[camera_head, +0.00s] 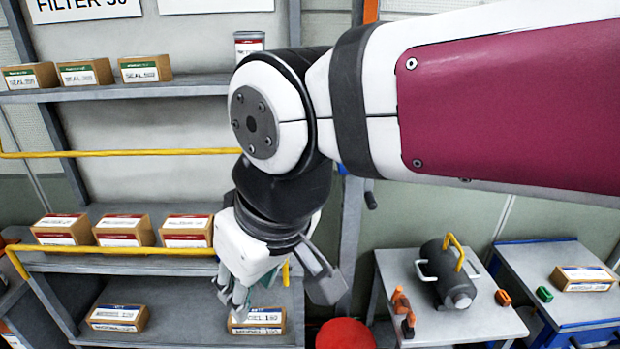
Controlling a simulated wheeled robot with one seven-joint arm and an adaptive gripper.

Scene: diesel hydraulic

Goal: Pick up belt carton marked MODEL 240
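No label can be read clearly as MODEL 240. On the lowest shelf, a brown carton with a blue-and-white label (257,321) ends in a number that looks like 160, but the print is small. A similar blue-labelled carton (117,318) sits to its left, its print unreadable. Another blue-labelled carton (583,279) lies on the blue-edged table at the right, also unreadable. My gripper (280,298) points down in front of the shelf, above the 160-looking carton in the picture. Its fingers are spread and nothing shows between them. The arm hides part of the shelving.
Red-labelled cartons (122,231) stand on the middle shelf behind a yellow bar (120,251). SEAL cartons (85,72) stand on the top shelf. A grey table (400,270) holds a dark cylindrical unit (447,275). A red round object (345,334) stands low beside the shelf.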

